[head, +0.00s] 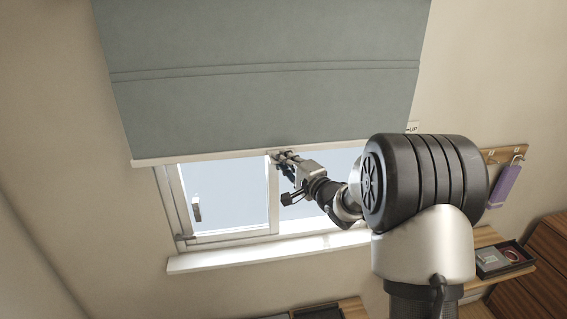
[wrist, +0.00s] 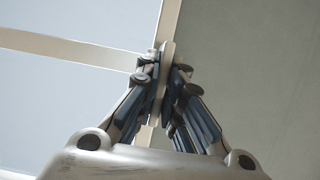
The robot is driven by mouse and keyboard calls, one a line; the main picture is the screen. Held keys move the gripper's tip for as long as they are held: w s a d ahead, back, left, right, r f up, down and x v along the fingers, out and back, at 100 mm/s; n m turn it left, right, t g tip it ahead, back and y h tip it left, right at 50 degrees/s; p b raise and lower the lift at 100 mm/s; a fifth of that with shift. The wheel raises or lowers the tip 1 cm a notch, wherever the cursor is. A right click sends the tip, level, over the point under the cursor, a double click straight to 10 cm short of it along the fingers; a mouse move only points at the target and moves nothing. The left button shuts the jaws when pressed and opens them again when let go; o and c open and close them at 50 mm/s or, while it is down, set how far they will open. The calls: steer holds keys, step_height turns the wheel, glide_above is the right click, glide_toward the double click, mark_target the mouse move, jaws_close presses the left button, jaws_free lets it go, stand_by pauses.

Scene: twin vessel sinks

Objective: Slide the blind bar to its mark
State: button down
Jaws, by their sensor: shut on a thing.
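The grey blind (head: 265,105) hangs over the upper part of the window, with a pale blind bar (head: 200,158) along its lower edge. My gripper (head: 283,157) is at the middle of this bar. In the wrist view, the fingers of my gripper (wrist: 165,75) are shut on the bar (wrist: 171,20) from both sides. A small white mark reading "UP" (head: 412,127) is on the wall beside the blind's lower right corner. My arm hides part of the bar's right side, so its exact level against the mark is hard to tell.
The window (head: 230,195) shows below the bar, with a handle (head: 196,209) on its left sash and a white sill (head: 220,260) beneath. At right are a wall rail (head: 512,153) with a hanging purple item (head: 507,184) and a dark tray (head: 500,259) on a shelf.

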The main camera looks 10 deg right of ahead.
steer(key=shift+r, duration=0.1)
steer(key=c, duration=1.7)
jaws_free()
steer(key=v, duration=1.2)
